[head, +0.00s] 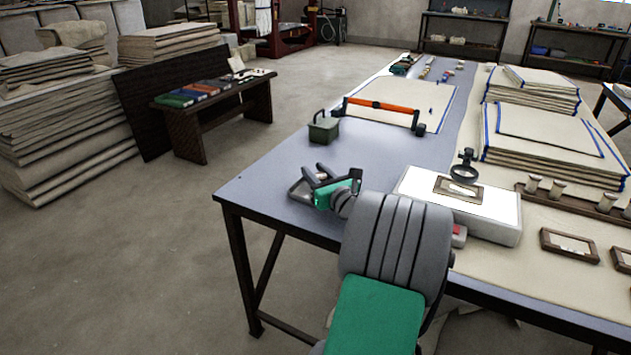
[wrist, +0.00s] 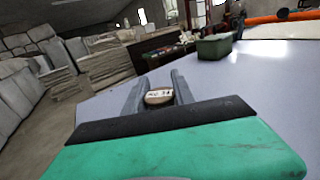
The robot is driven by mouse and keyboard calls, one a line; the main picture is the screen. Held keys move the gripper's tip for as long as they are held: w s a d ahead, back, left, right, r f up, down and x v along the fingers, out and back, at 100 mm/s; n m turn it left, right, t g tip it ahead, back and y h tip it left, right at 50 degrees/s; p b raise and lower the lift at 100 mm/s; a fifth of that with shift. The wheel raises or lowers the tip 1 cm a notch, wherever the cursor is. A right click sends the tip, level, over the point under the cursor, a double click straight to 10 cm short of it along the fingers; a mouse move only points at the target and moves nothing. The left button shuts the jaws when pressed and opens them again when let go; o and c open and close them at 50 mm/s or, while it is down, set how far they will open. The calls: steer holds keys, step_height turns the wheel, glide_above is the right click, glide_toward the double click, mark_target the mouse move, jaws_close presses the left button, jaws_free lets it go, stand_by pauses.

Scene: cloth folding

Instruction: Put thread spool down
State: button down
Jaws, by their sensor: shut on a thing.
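My gripper (head: 318,178) is low over the left front part of the grey-blue table (head: 265,180). In the wrist view my gripper (wrist: 158,90) is shut on the thread spool (wrist: 159,97), whose pale labelled end shows between the two grey fingers. In the head view the spool is hard to make out between the fingers. I cannot tell whether the spool touches the tabletop.
A green box (head: 323,127) stands beyond my gripper, near an orange-handled bar (head: 382,108). A white lit box (head: 470,208) with a framed piece on it is at right. More spools (head: 557,190) stand on a wooden rack (head: 575,203). The table's left edge is close.

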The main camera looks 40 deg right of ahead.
steer(key=shift+f, duration=0.5)
steer(key=shift+r, duration=0.1)
steer(key=c, duration=1)
jaws_free()
steer(key=shift+c, duration=0.2)
steer(key=shift+s, duration=0.3)
steer(key=p+v, duration=0.2)
steer(key=v, duration=0.8)
steer(key=shift+s, duration=0.4)
steer(key=shift+s+a, duration=0.2)
steer(key=shift+s, duration=0.1)
